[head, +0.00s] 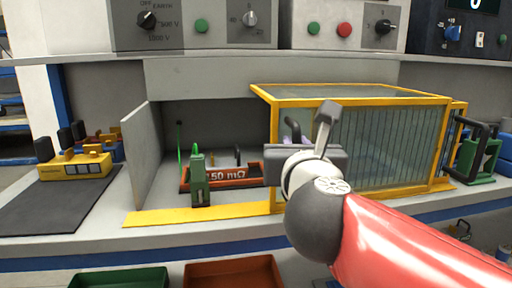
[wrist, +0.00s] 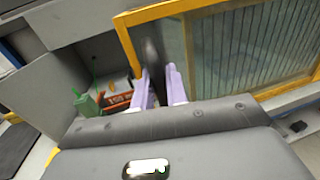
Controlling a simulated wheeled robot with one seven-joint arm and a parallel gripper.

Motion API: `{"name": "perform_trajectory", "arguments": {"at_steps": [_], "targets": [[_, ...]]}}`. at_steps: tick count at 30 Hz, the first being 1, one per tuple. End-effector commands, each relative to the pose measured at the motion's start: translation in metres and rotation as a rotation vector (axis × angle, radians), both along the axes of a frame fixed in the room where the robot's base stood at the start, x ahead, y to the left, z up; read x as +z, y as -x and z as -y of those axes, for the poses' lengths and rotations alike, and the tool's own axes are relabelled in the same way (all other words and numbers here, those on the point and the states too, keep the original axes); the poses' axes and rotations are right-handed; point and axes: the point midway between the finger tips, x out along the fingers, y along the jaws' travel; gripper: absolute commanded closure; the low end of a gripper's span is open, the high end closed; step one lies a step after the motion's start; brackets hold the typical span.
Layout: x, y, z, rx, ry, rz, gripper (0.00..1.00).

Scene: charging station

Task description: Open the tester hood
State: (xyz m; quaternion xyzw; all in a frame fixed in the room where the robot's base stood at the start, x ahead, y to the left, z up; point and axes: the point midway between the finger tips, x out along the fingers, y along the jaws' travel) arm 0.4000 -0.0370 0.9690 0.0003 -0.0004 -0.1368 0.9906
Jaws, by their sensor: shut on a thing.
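The tester hood (head: 395,145) is a yellow-framed box with clear ribbed panels, right of centre in the head view. It stands over the right part of the bay, and the left part is uncovered. In the wrist view the hood (wrist: 255,50) fills the upper right. My gripper (head: 292,130) is at the hood's left front, and my wrist hides part of that edge. In the wrist view its pale purple fingers (wrist: 157,80) are shut on a grey handle (wrist: 150,55) beside the yellow post.
An orange block marked 50 mΩ (head: 230,175) and a green clamp (head: 199,182) sit in the uncovered bay. A grey side panel (head: 142,155) stands at its left. Another green clamp (head: 478,158) is right of the hood.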

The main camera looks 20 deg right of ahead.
Motion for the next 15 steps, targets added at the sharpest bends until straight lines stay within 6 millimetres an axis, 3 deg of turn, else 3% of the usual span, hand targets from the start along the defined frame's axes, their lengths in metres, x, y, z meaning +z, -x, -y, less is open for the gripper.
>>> {"name": "perform_trajectory", "arguments": {"at_steps": [6, 15], "targets": [[-0.001, 0.001, 0.021, -0.003, -0.002, -0.002, 1.00], [-0.001, 0.001, 0.024, -0.001, -0.001, -0.002, 1.00]]}}
